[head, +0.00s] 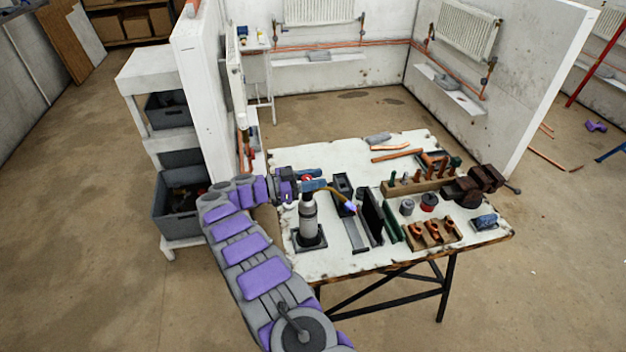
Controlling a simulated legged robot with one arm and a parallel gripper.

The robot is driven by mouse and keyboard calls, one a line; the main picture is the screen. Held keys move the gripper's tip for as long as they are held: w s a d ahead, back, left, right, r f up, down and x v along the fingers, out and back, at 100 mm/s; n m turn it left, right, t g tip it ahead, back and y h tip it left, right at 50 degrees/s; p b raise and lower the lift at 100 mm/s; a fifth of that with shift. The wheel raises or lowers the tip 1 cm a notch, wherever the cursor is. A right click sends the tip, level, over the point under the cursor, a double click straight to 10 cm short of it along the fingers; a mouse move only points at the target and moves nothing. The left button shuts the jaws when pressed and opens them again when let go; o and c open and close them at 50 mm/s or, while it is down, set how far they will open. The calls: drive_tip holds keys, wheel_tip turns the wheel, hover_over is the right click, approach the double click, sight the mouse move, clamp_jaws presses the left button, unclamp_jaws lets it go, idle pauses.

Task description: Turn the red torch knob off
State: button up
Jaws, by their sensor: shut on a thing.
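The torch (308,211) is a grey cylinder standing upright in a dark square base on the near left part of the white worktable (345,266). Its brass tube (337,194) bends to the right and down, with a small blue-violet tip that looks like a flame. The red torch knob (307,178) shows as a small red patch at the top of the torch.
Black metal holders (371,216) stand right of the torch. A wooden tool rack (420,187), small cans (429,201) and a wooden block with copper fittings (432,233) lie further right. Copper pipes (397,154) lie at the back. A white partition (203,95) stands behind my arm at left.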

drive_tip(key=shift+r+m+g, duration=0.15)
drive_tip(key=shift+m+g, duration=0.15)
drive_tip(key=shift+g, duration=0.2)
drive_tip(key=o, duration=1)
drive_tip(key=shift+o, duration=0.2)
drive_tip(key=shift+d, duration=0.1)
